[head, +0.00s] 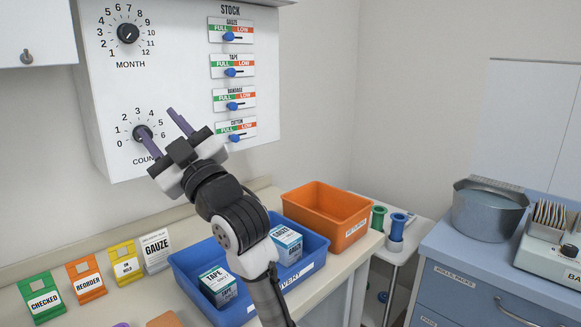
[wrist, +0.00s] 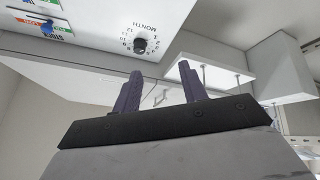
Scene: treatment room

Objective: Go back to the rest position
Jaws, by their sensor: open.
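My gripper (head: 163,132) is raised in front of the lower part of a white wall panel (head: 180,60). Its two purple fingers are spread apart with nothing between them. In the head view one fingertip overlaps the COUNT dial (head: 143,131); I cannot tell whether they touch. In the wrist view the fingers (wrist: 159,90) point up toward the panel's underside and the MONTH dial (wrist: 140,45). The MONTH dial is also at the panel's top left in the head view (head: 128,33). My arm rises over the blue bin on the counter.
The blue bin (head: 187,264) holds TAPE and GAUZE boxes. An orange bin (head: 325,214) stands behind it at right. Colored stand-up cards (head: 86,280) line the counter's left. STOCK sliders (head: 232,72) run down the panel's right. A blue cabinet (head: 470,275) with a metal basin (head: 488,213) stands at right.

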